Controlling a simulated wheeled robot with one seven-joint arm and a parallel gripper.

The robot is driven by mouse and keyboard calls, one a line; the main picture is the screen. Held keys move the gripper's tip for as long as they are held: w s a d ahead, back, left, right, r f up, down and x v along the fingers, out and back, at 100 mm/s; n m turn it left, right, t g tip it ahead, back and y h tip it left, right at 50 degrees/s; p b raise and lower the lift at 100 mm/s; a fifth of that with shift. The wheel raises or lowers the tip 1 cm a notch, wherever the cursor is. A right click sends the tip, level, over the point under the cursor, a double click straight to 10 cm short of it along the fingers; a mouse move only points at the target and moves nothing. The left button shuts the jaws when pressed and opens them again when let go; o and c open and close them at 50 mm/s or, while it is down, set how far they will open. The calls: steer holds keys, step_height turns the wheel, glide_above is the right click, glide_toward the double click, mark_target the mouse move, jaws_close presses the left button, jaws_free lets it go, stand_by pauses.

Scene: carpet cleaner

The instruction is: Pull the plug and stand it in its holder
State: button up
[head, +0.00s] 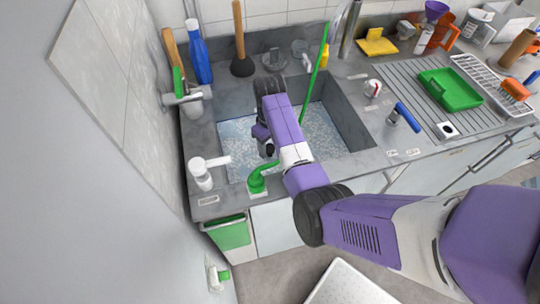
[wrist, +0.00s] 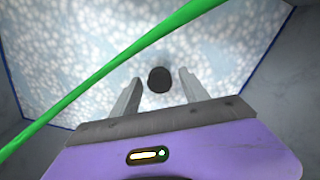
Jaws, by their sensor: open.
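My gripper (head: 267,150) points down into the sink basin (head: 347,125), which holds pale, foamy-looking water. In the wrist view its two grey fingers (wrist: 155,92) are apart with nothing clamped between them. A dark round plug (wrist: 160,80) shows in the gap between the fingertips, lower down in the basin. I cannot tell how far below the tips it is. In the head view I cannot make out the plug; my arm covers part of the basin. I cannot tell for sure which fitting on the rim is the plug's holder.
A long green rod (head: 315,72) leans in the basin and crosses the wrist view's left (wrist: 110,66). A plunger (head: 241,60) and blue spray bottle (head: 199,52) stand behind.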

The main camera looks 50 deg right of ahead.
jaws_close()
steer(key=shift+r+p, duration=0.75)
steer(key=shift+p, duration=0.15)
stand_by(0.7)
steer(key=shift+r+p, duration=1.15)
